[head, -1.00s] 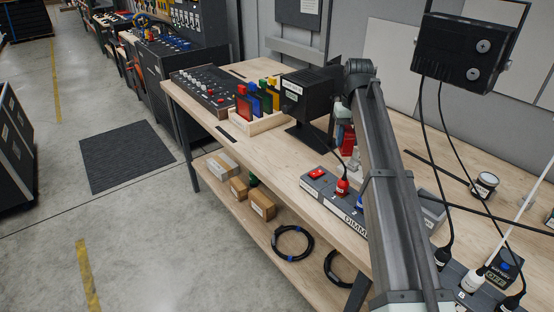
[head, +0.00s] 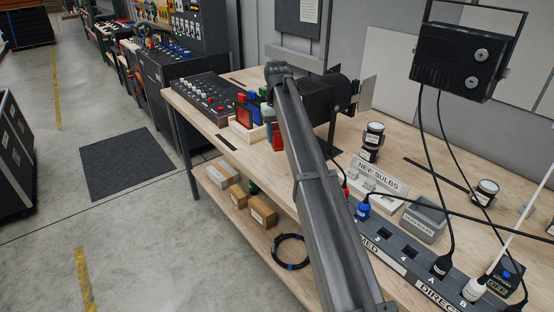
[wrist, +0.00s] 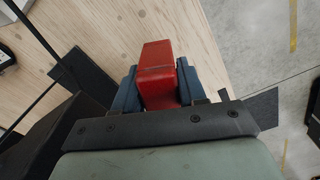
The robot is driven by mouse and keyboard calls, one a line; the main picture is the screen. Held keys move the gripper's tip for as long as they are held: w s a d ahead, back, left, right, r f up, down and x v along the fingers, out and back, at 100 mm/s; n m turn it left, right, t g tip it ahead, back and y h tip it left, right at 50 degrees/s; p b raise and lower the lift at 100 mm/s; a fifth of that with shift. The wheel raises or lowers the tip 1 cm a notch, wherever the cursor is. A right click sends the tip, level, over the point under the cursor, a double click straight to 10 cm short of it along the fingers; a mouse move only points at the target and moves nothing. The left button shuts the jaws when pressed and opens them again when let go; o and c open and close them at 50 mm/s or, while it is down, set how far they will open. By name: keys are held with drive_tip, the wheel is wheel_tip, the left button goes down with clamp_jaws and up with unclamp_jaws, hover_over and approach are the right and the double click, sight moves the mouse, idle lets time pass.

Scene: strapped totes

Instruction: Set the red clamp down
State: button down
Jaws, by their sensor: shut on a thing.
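The red clamp (wrist: 157,62) is held between the two dark blue fingers of my gripper (wrist: 158,88) in the wrist view. The wooden tabletop shows behind it, and the floor lies past the table edge on the right. In the head view a small red part of the clamp (head: 277,142) shows just left of my arm, over the workbench (head: 215,127). Most of my gripper is hidden behind my arm there. I cannot tell whether the clamp touches the tabletop.
A wooden rack (head: 238,134) of coloured plates stands left of the clamp, with a control panel (head: 203,96) farther left. A black lamp (head: 318,98) stands behind my arm. A socket strip (head: 407,256), grey bin (head: 424,222) and hanging cables occupy the right. Bare wood lies near the front edge.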

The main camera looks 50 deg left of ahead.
sight(277, 127)
wheel_tip(277, 127, down, 8)
drive_tip(key=shift+f, duration=0.15)
idle(0.3)
drive_tip(key=shift+f, duration=0.15)
drive_tip(key=c, duration=0.6)
unclamp_jaws()
drive_tip(key=shift+c, duration=0.2)
wheel_tip(277, 127, up, 12)
drive_tip(key=shift+r, duration=0.2)
drive_tip(key=shift+f, duration=0.1)
